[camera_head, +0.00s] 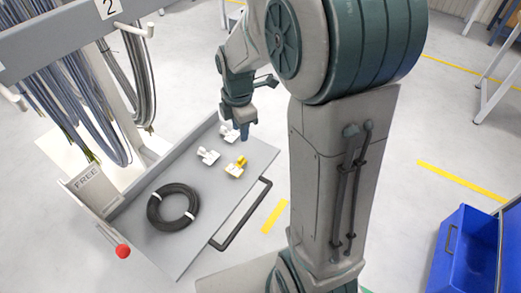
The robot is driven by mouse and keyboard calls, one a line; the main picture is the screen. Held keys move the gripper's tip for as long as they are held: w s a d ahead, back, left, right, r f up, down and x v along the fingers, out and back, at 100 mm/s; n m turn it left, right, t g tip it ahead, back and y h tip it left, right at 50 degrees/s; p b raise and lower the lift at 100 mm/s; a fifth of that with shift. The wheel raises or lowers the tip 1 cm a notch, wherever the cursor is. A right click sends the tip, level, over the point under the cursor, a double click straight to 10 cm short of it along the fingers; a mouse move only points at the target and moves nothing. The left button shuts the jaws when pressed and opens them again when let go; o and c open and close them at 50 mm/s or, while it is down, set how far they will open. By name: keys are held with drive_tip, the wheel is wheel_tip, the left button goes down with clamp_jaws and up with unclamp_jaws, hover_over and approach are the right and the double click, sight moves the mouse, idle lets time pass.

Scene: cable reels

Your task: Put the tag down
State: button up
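My gripper (241,127) points down over the back right of a grey tray (188,253). Its fingers are small and dark here, and I cannot tell whether they are open or shut or hold anything. I cannot make out a tag in it. Just left of and below the gripper is a small white piece (226,133), partly covered by it. A second white piece (207,156) and a yellow piece (236,167) lie on the tray nearer the camera. I cannot tell if any of these is the tag.
A black cable coil (155,216) lies on the tray's left part. A plate reading FREE (88,177) and a red knob (122,251) are at the left edge. Cables (62,95) hang from a rack above. A blue bin (468,250) stands at the right.

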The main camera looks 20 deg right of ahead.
drive_tip(key=s+r+m+t, duration=0.1)
drive_tip(key=s+r+m, duration=0.3)
drive_tip(key=s+m, duration=0.4)
drive_tip(key=s+r+m+t, duration=0.1)
drive_tip(key=s+r+m, duration=0.2)
drive_tip(key=s+m, duration=0.6)
drive_tip(key=m, duration=0.2)
drive_tip(key=shift+d+r+m+t, duration=0.25)
drive_tip(key=shift+r+m+t, duration=0.05)
drive_tip(key=shift+r, duration=0.1)
drive_tip(key=shift+d, duration=0.1)
